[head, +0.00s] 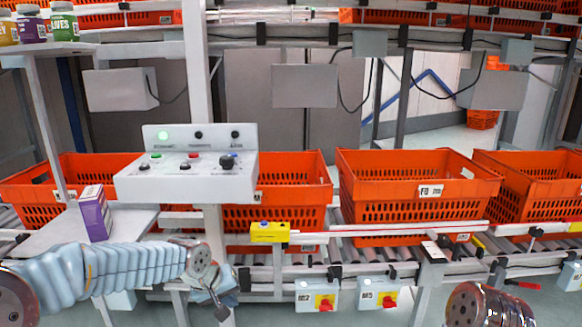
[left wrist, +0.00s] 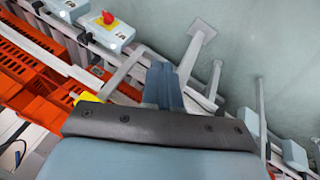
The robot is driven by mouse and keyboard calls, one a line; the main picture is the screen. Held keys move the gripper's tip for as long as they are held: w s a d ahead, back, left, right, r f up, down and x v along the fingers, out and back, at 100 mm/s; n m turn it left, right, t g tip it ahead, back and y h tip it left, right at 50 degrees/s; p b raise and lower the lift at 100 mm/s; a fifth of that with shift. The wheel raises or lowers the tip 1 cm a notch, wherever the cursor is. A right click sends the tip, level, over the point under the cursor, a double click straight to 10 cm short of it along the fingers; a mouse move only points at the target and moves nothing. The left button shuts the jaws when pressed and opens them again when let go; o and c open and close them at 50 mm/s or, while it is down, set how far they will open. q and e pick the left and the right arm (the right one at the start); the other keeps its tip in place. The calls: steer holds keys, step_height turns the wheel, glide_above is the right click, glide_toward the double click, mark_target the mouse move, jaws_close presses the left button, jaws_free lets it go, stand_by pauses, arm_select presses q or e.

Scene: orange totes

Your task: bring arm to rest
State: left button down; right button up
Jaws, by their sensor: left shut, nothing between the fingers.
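My left arm comes in from the left in the head view. Its gripper (head: 222,309) hangs low in front of the conveyor frame, pointing down. In the left wrist view the gripper fingers (left wrist: 163,85) are together with nothing between them, above the floor and the frame legs. A part of my right arm shows at the bottom right of the head view, but its gripper is out of the picture.
Orange totes (head: 418,188) stand along the roller conveyor. A grey control panel (head: 186,180) stands in front of them. A purple box (head: 95,213) sits on a grey shelf (head: 62,234) close to my left arm. Switch boxes (head: 318,295) hang below the conveyor.

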arm_select(q)
steer(key=s+d+f+m+g+h, duration=0.1)
steer(key=s+d+f, duration=0.15)
steer(key=f, duration=0.55)
steer(key=s+d+f+g, duration=0.1)
steer(key=s+f, duration=0.3)
steer(key=f, duration=0.3)
steer(key=s+f+m+g, duration=0.1)
steer(key=s+f+g, duration=0.1)
steer(key=s+f, duration=1.4)
steer(key=s, duration=0.3)
steer(key=shift+s+d+f, duration=0.25)
steer(key=shift+s+f, duration=0.1)
steer(key=shift+s, duration=0.05)
